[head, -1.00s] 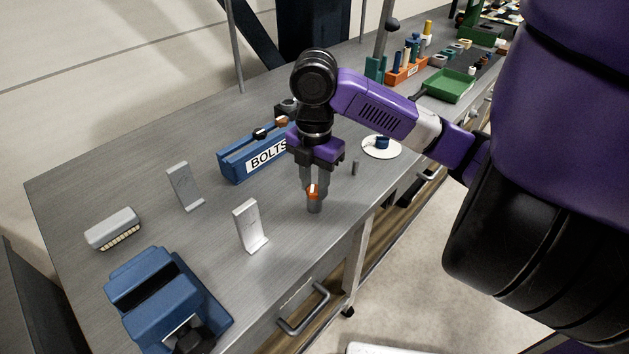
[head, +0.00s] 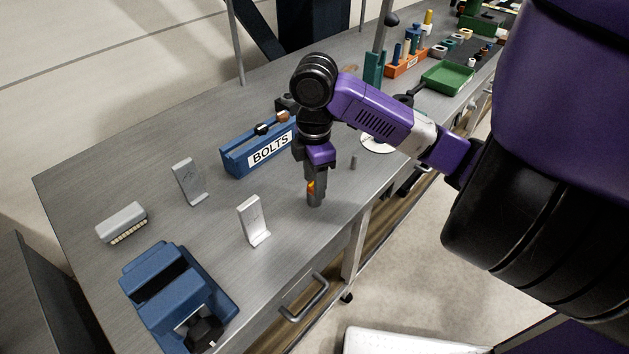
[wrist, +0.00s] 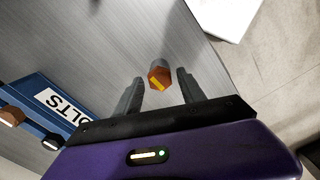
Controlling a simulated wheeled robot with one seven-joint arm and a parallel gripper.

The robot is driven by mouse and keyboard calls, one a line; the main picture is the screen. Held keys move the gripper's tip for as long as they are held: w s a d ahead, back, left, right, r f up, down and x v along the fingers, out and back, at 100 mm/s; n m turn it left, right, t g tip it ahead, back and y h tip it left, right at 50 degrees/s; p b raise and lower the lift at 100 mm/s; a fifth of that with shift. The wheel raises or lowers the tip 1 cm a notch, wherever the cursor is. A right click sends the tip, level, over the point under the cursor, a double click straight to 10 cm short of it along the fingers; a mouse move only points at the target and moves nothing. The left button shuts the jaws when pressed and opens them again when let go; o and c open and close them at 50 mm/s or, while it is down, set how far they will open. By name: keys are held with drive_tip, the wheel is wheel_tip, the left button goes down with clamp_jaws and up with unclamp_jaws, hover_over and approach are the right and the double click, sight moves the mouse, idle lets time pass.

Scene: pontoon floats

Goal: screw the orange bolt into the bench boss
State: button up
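The orange bolt (head: 310,187) has a hex head with a yellow stripe and sits upright in the grey cylindrical boss (head: 315,201) near the bench's front edge. In the wrist view the bolt head (wrist: 159,78) lies between my two fingers, with a gap on each side, and part of the boss (wrist: 158,64) shows behind it. My gripper (head: 312,185) points down over the bolt; it also shows in the wrist view (wrist: 160,80), open. The bolt's shank is hidden, so how deep it sits cannot be told.
A blue BOLTS rack (head: 257,150) stands behind to the left. Two grey upright stands (head: 188,181) (head: 253,221), a grey brush-like block (head: 122,222) and a blue vise-like block (head: 178,295) are at left. A small grey peg (head: 353,162) stands right of my gripper.

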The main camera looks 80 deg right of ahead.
drive_tip(key=shift+r, duration=0.1)
wheel_tip(320, 180, up, 6)
drive_tip(key=p, duration=0.5)
idle(0.4)
wheel_tip(320, 180, up, 8)
drive_tip(key=shift+p, duration=0.35)
drive_tip(key=shift+w+f, duration=0.1)
drive_tip(key=shift+f, duration=0.1)
idle(0.6)
